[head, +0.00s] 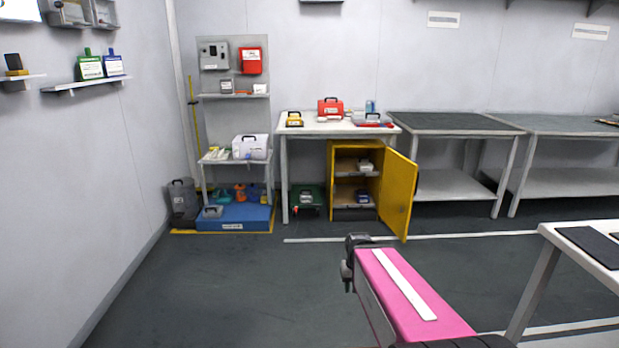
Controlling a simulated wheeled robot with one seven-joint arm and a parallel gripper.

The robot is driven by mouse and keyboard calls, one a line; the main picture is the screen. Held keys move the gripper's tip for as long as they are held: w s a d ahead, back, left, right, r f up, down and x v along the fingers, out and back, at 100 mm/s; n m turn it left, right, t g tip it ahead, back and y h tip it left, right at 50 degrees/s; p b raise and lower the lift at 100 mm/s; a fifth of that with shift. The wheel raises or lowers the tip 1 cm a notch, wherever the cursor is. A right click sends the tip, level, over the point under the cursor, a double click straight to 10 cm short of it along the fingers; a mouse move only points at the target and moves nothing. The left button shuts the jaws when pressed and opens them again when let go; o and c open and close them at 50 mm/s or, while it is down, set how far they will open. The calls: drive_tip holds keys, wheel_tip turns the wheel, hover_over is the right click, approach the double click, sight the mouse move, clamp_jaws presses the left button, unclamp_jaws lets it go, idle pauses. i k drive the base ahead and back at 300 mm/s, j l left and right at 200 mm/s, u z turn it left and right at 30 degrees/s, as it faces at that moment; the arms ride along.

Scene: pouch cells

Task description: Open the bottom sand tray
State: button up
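The yellow cabinet (335,168) stands under the white table, with its yellow door (398,195) swung open to the right. Inside are two shelves with small items. At the cabinet's bottom is a dark tray front (354,214), which looks like the bottom sand tray; it appears pushed in, and its details are too small to tell. My pink arm reaches in from the lower right, and my gripper (350,268) is at its dark far end, in front of the cabinet and apart from it. Its fingers are not clear enough to tell open from shut.
Left of the cabinet are a green bin (307,199) and a rack on a blue base (235,217). Dark-topped workbenches (455,123) stand to the right. A white table (585,248) stands at the near right. The dark floor (240,285) before the cabinet is clear.

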sight(344, 197)
drive_tip(key=i+l, duration=0.3)
drive_tip(key=i, duration=0.2)
drive_tip(key=i+l, duration=0.25)
drive_tip(key=i, duration=0.25)
drive_tip(key=i+l, duration=0.3)
drive_tip(key=i, duration=0.2)
drive_tip(key=i+l+z, duration=0.15)
drive_tip(key=i+l, duration=0.2)
drive_tip(key=i+j+z, duration=0.1)
drive_tip(key=i+z, duration=0.3)
drive_tip(key=i, duration=0.2)
